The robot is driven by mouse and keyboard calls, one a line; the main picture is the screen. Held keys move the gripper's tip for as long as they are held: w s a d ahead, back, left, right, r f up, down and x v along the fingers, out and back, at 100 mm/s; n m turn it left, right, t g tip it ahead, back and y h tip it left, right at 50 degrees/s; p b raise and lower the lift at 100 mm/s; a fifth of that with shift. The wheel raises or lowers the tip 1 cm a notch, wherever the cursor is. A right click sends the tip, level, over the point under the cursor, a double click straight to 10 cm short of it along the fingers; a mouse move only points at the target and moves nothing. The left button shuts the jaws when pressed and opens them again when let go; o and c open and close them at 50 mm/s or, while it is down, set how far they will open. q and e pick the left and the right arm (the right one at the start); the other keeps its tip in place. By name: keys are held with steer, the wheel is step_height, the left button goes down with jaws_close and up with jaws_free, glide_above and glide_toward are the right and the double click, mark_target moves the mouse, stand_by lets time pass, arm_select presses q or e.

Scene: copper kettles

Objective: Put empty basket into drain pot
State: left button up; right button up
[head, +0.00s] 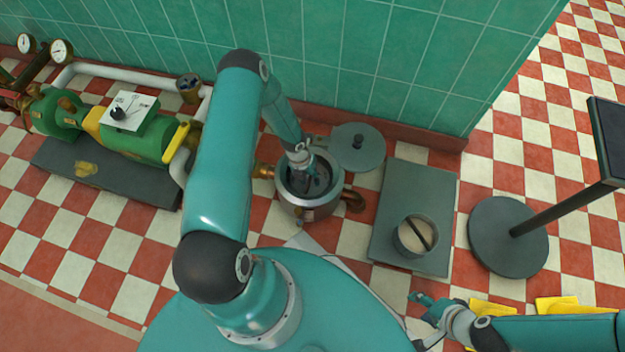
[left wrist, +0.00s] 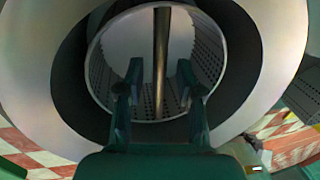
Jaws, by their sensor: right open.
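The drain pot (head: 307,213) is a round metal vessel with a brass fitting and its top uncovered. In the left wrist view, a perforated metal basket (left wrist: 208,62) with a bar handle (left wrist: 161,60) sits inside the wide rim of the pot (left wrist: 270,60). A pale disc shows within the basket; I cannot tell whether it is its floor or contents. My left gripper (head: 306,180) reaches down into the pot's mouth. In the left wrist view, its fingers (left wrist: 160,78) are apart on either side of the bar, with gaps. My right gripper (head: 424,301) is open and empty, low at the right.
A grey slab (head: 410,185) right of the pot bears a round container (head: 405,245) with pale contents and a dark bar. A round lid (head: 357,160) is behind the pot. A green pump (head: 140,142) stands left; a round-based stand (head: 490,235) stands right.

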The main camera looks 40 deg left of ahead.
arm_select(q)
step_height(320, 180, up, 11)
steer(key=s+a+p, duration=0.1)
steer(key=a+p, duration=0.1)
steer(key=p, duration=0.5)
steer(key=s+d+r+n, duration=0.3)
steer(key=d+n, duration=0.5)
steer(key=n, duration=0.2)
steer(key=s+d+r+n+h, duration=0.1)
steer(key=s+d+r+n, duration=0.2)
steer(key=d+n, duration=0.6)
steer(key=s+d+r+n+h, duration=0.1)
steer(key=s+d+r+n, duration=0.2)
steer(key=d+n, duration=0.5)
steer(key=r+n, duration=0.1)
steer(key=n, duration=0.4)
steer(key=shift+d+r, duration=0.2)
steer(key=shift+r, duration=0.1)
step_height(320, 180, up, 31)
steer(key=p, duration=3.1)
